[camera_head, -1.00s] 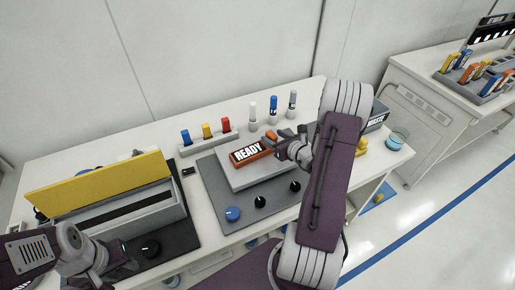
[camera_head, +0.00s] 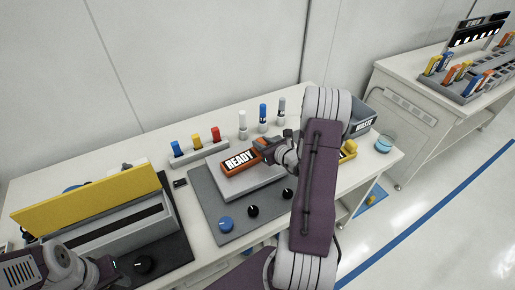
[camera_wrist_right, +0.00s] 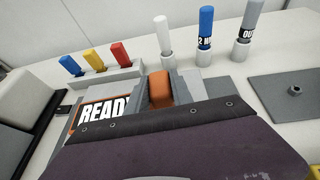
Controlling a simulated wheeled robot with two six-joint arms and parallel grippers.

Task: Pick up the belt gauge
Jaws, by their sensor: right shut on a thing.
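The orange device with a white READY panel, which I take as the belt gauge (camera_head: 240,161), lies on a raised light grey block on the grey mat. My right gripper (camera_head: 270,148) is shut on its orange part at the right end. In the right wrist view an orange piece (camera_wrist_right: 160,92) sits between the grey fingers, with the READY panel (camera_wrist_right: 100,113) to the left, partly hidden. I cannot see a gap under the device. My left gripper (camera_head: 108,272) is at the lower left, dark and partly cut off; its jaws are unclear.
A grey box with a raised yellow lid (camera_head: 88,207) stands left. Blue, yellow and red pegs stand in a rack (camera_head: 198,151) behind the mat. White, blue and grey cylinders (camera_head: 263,118) stand behind.

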